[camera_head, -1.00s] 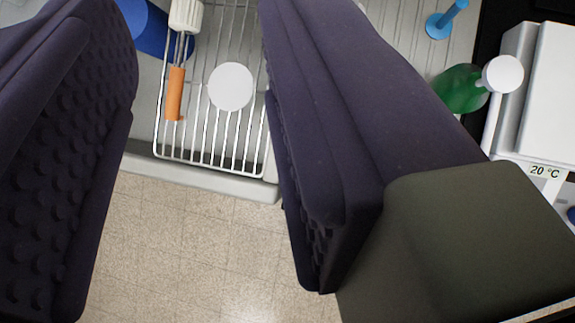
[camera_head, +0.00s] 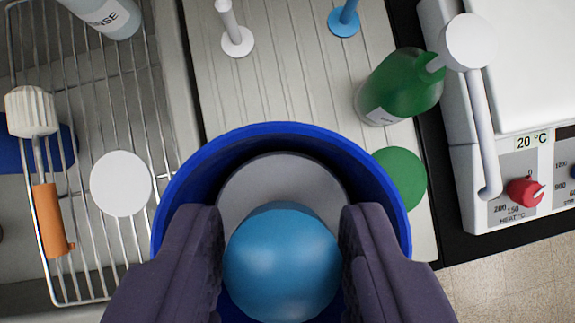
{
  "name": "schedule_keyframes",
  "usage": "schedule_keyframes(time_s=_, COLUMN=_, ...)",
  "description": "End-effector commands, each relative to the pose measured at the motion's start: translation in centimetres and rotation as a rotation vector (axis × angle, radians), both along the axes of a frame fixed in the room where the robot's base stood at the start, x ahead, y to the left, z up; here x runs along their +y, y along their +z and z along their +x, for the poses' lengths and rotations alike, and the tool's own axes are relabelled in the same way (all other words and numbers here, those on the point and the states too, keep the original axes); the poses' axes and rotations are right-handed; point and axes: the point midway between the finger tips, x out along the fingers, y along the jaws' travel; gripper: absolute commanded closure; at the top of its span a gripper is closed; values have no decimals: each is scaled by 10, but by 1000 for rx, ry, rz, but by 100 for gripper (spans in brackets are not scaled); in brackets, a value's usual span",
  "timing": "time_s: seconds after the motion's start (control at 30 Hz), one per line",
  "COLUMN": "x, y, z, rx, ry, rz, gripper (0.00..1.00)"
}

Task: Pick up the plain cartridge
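A glossy light-blue ball-like top (camera_head: 282,265) sits between the fingers of my gripper (camera_head: 282,240). Both fingers appear to press on its sides. Behind it are a grey disc (camera_head: 282,175) and a dark blue round rim (camera_head: 285,130) that circles them. No label shows on this blue piece, and its lower part is hidden. I cannot tell whether it is the plain cartridge or whether it is lifted.
A wire rack (camera_head: 130,95) on the left holds a white disc (camera_head: 121,183) and an orange-handled tool (camera_head: 48,220). A green bottle (camera_head: 400,85), a green disc (camera_head: 402,178), two small pegs and a hotplate (camera_head: 505,185) lie around the ribbed board (camera_head: 290,70).

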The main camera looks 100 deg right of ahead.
Motion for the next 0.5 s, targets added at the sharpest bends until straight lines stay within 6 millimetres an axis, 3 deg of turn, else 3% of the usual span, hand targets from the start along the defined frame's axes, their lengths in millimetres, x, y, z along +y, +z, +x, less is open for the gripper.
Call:
schedule_keyframes(time_s=0.1, x=-5, y=-13, z=4, rx=2, ry=-1, rz=1, gripper=60)
schedule_keyframes(time_s=0.33, x=-5, y=-14, z=6, rx=0, ry=1, rz=1, gripper=60)
schedule_keyframes(time_s=0.37, x=-5, y=-14, z=6, rx=0, ry=1, rz=1, gripper=63)
schedule_keyframes(time_s=0.5, x=-5, y=-13, z=6, rx=0, ry=1, rz=1, gripper=95)
